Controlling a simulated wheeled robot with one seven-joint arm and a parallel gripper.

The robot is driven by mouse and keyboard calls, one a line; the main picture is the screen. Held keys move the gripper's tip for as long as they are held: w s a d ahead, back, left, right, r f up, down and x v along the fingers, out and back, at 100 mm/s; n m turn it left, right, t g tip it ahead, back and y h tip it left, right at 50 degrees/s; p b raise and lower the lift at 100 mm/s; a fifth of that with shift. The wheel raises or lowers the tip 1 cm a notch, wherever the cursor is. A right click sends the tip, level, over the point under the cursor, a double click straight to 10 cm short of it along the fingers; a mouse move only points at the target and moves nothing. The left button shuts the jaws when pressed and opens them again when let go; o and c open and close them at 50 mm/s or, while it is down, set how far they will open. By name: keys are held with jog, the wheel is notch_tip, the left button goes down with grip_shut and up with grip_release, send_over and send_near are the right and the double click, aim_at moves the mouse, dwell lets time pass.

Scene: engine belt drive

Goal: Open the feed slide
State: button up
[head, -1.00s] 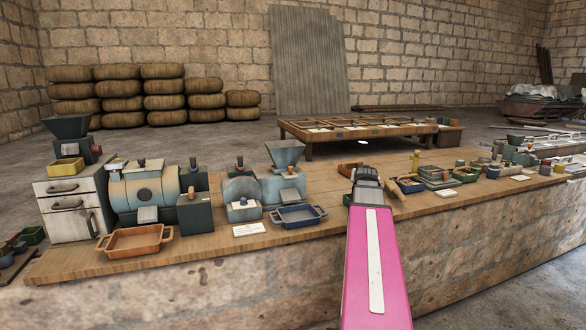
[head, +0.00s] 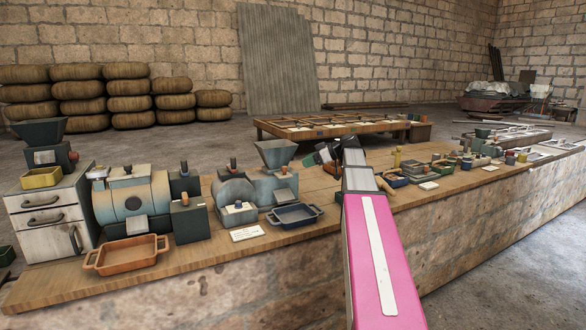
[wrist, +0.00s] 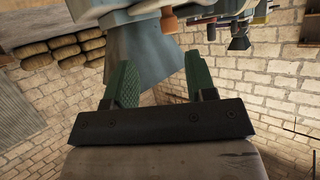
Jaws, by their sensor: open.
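The blue-grey mill (head: 262,188) with a flared hopper (head: 276,152) on top stands mid-bench in the head view. A small orange-brown knob (head: 284,168) shows just below the hopper; I cannot tell for sure whether it belongs to the feed slide. My gripper (head: 318,157) is to the right of the hopper, about level with it in the picture and apart from it. In the wrist view, my gripper (wrist: 160,83) has its green fingers spread with nothing held.
A blue tray (head: 296,215) and a white card (head: 247,233) lie before the mill. An orange tray (head: 127,254) and a bigger drum machine (head: 133,200) are further left. Small trays and parts crowd the bench on the right. A low table (head: 335,128) stands behind.

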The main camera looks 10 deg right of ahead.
aim_at(284, 167)
jog(key=shift+n+y, duration=0.3)
jog(key=shift+n, duration=0.3)
jog(key=x, duration=0.7)
jog(key=r+x, duration=0.1)
jog(key=x, duration=0.2)
jog(key=shift+s+a+f, duration=0.15)
jog(key=shift+s+a, duration=0.05)
jog(key=shift+a, duration=0.35)
